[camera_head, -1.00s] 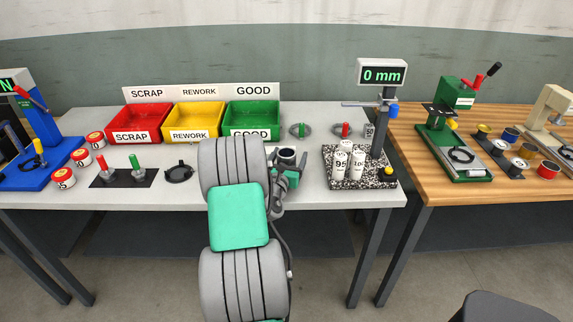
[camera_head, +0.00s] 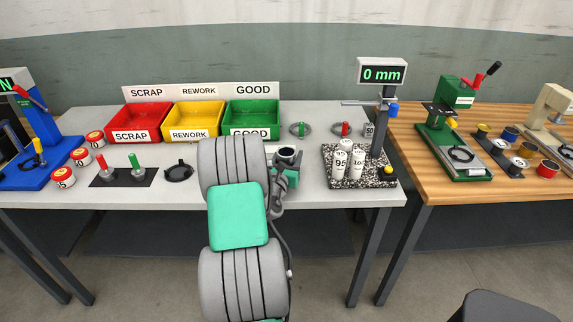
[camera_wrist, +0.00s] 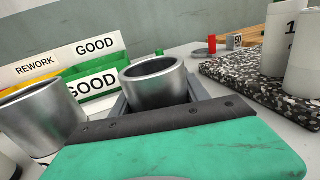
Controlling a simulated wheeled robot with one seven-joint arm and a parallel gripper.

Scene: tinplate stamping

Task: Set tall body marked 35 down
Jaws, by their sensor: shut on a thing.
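A grey metal tall body (camera_wrist: 153,84), open at the top, stands upright between my gripper's jaws. Its rim also shows in the head view (camera_head: 287,151). My gripper (camera_wrist: 158,98) is shut on it; the green housing and dark bar hide its lower part, so I cannot tell whether it touches the table. No mark 35 is legible on it. In the head view, my gripper (camera_head: 286,170) is over the front middle of the grey table (camera_head: 318,190), partly hidden by my arm.
Another metal cylinder (camera_wrist: 40,116) stands close at left in the wrist view. The green GOOD bin (camera_head: 252,132) is behind. A speckled plate (camera_head: 362,183) with white numbered cylinders (camera_head: 341,163) and a gauge reading 0 mm (camera_head: 382,74) is at right.

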